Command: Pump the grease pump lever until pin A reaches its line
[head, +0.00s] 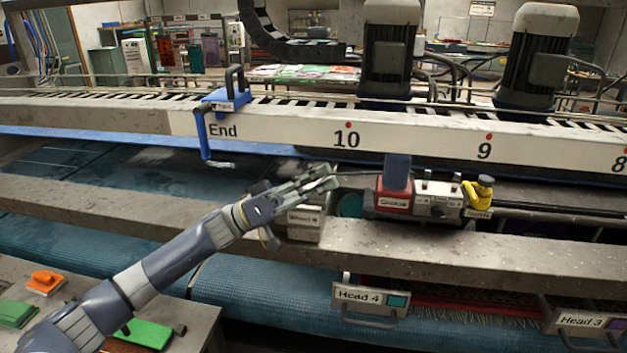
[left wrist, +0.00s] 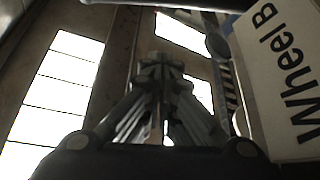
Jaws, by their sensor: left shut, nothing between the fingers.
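The grease pump (head: 393,200) is a red box labelled "Grease" with a dark blue block on top, on the beam right of centre in the head view. A thin bar (head: 358,174) reaches left from it towards my gripper; I cannot tell whether this is the lever. A pale box (head: 437,199) with small upright pins stands beside the pump; the pin letters and lines are too small to read. My left gripper (head: 332,180) is shut and empty, just left of the pump. Its closed fingers (left wrist: 163,62) fill the middle of the left wrist view. My right gripper is out of view.
A "Wheel B" block (head: 305,220) is just below my left gripper; its label (left wrist: 281,75) is close at the right of the wrist view. A yellow part (head: 480,193) is right of the pale box. A blue clamp (head: 217,115) hangs on the rail at "End".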

